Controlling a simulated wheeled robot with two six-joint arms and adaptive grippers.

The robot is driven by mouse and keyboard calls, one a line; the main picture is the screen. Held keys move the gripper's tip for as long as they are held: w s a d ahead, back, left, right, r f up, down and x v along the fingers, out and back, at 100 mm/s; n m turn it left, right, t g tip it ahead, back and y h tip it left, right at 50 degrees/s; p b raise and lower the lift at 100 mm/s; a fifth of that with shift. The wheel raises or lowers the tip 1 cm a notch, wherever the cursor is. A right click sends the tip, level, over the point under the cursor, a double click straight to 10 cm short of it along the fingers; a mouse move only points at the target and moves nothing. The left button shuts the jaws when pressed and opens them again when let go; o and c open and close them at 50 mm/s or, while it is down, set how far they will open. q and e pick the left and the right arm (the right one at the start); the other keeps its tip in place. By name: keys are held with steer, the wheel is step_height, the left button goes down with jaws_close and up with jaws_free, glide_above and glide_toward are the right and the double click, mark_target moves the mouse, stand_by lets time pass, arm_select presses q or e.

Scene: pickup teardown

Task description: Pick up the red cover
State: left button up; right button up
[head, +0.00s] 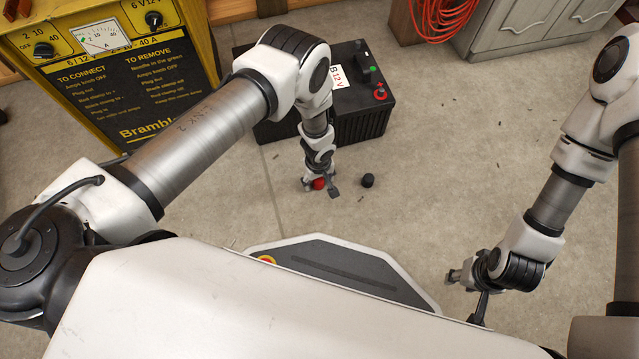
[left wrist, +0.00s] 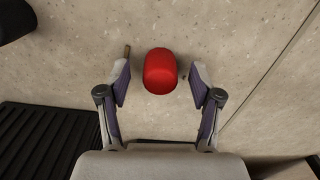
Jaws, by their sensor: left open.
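The red cover (head: 319,183) is a small rounded cap on the concrete floor, in front of the black battery. It shows whole in the left wrist view (left wrist: 160,71), between the finger ends. My left gripper (head: 320,188) points down over it, with a finger on each side. The gripper is open in the left wrist view (left wrist: 160,84), and floor shows between each finger and the cover. My right gripper (head: 467,288) hangs empty over bare floor at the right; its finger opening is unclear.
A black cover (head: 367,180) lies just right of the red one. The black battery (head: 360,122) stands behind, its ribbed side (left wrist: 45,140) showing in the left wrist view. A yellow charger (head: 120,75) stands at the left. The floor between the arms is largely clear.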

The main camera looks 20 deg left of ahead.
arm_select(q)
steer(key=shift+f, duration=0.6)
steer(key=shift+r, duration=0.2)
arm_select(e)
steer(key=shift+f, duration=0.2)
arm_select(q)
steer(key=c, duration=1)
steer(key=shift+c, duration=0.2)
